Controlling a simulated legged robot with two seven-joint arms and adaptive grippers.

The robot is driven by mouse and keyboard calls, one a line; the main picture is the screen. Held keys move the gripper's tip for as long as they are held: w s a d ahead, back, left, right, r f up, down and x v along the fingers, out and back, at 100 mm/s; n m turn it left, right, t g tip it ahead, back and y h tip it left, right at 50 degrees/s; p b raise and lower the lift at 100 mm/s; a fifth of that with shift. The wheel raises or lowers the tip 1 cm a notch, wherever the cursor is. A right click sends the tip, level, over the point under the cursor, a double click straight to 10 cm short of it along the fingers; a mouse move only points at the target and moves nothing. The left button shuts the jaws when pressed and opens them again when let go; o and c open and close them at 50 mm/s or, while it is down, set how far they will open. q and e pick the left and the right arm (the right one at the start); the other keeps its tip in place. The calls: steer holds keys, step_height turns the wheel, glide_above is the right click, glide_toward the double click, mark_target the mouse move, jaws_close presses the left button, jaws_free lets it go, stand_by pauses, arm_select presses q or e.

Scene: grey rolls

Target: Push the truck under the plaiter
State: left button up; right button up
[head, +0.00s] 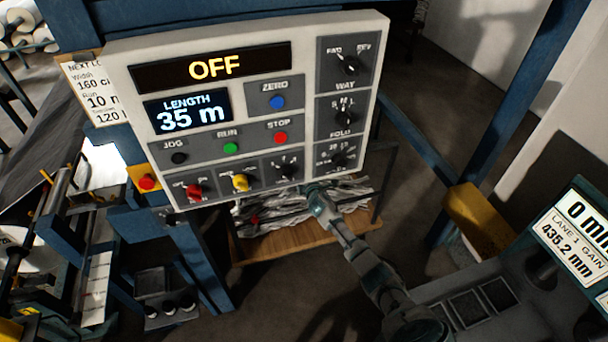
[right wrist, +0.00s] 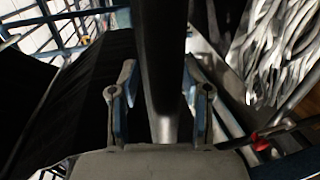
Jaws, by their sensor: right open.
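The truck (head: 285,243) shows in the head view below the control panel, with a wooden deck and dark side rails. Grey folded cloth (head: 350,190) lies on it and also shows at the right of the right wrist view (right wrist: 275,55). The plaiter's blue frame (head: 205,262) stands to the truck's left; the panel hides part of both. My right gripper (head: 318,198) reaches up to the panel's lower edge, in front of the cloth. In the right wrist view its open fingers (right wrist: 160,75) stand either side of a dark grey bar (right wrist: 160,35); contact cannot be told.
The control panel (head: 250,54) reads OFF and LENGTH 35 m. A red button on a yellow box (head: 147,182) sits at its left. A yellow block (head: 478,220) stands by a blue post at right. A grey console with a display (head: 575,240) fills the lower right.

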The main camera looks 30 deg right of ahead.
steer(key=v, duration=1.2)
